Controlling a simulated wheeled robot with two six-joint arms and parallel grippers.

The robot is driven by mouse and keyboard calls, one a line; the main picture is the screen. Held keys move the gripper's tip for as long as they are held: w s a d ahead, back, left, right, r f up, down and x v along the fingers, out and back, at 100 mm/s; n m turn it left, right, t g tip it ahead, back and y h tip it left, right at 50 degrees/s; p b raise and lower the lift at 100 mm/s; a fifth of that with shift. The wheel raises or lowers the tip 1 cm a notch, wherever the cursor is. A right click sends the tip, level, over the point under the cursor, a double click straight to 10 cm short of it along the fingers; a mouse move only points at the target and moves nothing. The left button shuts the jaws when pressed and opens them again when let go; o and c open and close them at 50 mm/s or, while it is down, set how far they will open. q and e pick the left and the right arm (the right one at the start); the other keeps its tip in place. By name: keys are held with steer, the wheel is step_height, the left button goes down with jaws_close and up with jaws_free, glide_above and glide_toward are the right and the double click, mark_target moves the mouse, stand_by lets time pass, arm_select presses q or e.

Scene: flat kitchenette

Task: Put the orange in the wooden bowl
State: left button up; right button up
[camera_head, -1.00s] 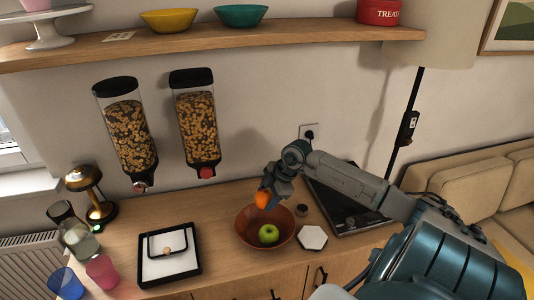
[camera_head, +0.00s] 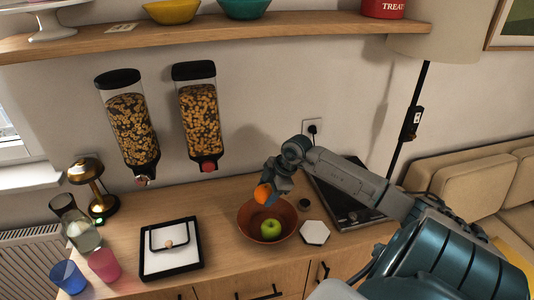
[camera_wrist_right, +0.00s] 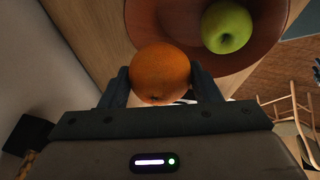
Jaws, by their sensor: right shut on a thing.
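The orange (camera_head: 262,194) is held in my right gripper (camera_head: 270,190), which is shut on it. In the right wrist view the orange (camera_wrist_right: 160,73) sits between the two fingers (camera_wrist_right: 160,88). The wooden bowl (camera_head: 246,226) is on the counter, and the orange shows over its back part in the head view. In the right wrist view the orange overlaps the near rim of the bowl (camera_wrist_right: 262,52). A green apple (camera_head: 270,229) lies in the bowl. My left gripper is not in view.
A black-framed tray (camera_head: 170,262) is to the left. Two cereal dispensers (camera_head: 198,115) hang on the wall behind. A dark hob-like panel (camera_head: 345,208) lies at the right.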

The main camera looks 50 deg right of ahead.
steer(key=shift+f+b, duration=1.15)
steer(key=shift+f, duration=0.9)
steer(key=shift+f+b, duration=0.85)
steer(key=shift+f, duration=0.55)
steer(key=o, duration=1.1)
steer(key=shift+s+d+r, duration=0.2)
steer(key=shift+s+r, duration=0.05)
steer(key=shift+r, duration=0.25)
steer(key=shift+p+v, duration=0.6)
steer(key=shift+v, duration=4.3)
steer(key=shift+w+a, duration=0.15)
